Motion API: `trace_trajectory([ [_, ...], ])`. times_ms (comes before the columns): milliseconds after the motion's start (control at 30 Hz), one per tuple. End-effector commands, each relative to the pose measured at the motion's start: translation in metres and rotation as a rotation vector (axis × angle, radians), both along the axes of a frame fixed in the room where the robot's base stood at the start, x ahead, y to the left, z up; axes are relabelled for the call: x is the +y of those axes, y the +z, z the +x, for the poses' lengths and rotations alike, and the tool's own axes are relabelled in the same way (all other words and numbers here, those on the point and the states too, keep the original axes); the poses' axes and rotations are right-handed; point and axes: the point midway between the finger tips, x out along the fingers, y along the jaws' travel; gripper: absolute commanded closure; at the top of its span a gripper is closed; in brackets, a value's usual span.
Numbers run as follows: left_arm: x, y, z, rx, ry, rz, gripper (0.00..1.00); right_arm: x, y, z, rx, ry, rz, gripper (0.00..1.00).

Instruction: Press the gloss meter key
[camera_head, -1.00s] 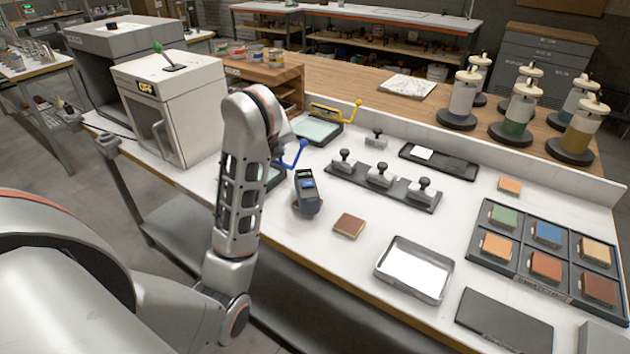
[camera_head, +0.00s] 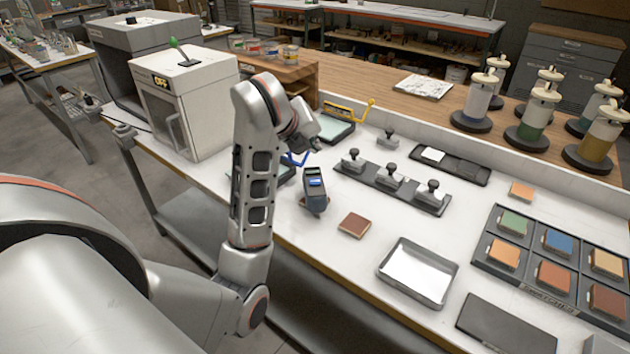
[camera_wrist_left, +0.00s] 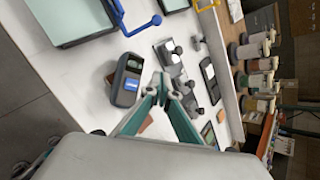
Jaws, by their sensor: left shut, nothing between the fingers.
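The gloss meter (camera_head: 314,203) is a small dark grey-blue device with a blue panel on its upper face. It stands on the white bench to the right of my arm. In the left wrist view the gloss meter (camera_wrist_left: 124,92) lies just left of my fingertips. My left gripper (camera_head: 317,148) shows small and partly hidden behind my wrist, above and behind the meter in the head view. In the left wrist view its teal fingers (camera_wrist_left: 162,80) meet at the tips with nothing between them. I cannot make out the key clearly. My right gripper is out of view.
A brown tile (camera_head: 354,224) lies right of the meter, near a metal tray (camera_head: 402,290). A dark rail (camera_head: 365,182) with knobbed blocks stands behind. A blue-handled applicator (camera_wrist_left: 143,27) is close to the meter. A white cabinet (camera_head: 205,110) stands at left.

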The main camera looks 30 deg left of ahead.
Motion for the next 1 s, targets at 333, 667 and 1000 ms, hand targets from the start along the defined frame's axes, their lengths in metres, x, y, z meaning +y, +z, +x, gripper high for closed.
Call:
trace_trajectory([
  [333,0.001,-0.051,0.000,0.002,0.002,0.002,1.00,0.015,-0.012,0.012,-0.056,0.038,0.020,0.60],
  [667,0.000,-0.070,0.000,-0.001,0.001,0.000,1.00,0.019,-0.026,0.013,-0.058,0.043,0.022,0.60],
  [1000,0.001,-0.070,0.000,-0.001,0.001,0.000,1.00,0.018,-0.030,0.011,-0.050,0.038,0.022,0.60],
])
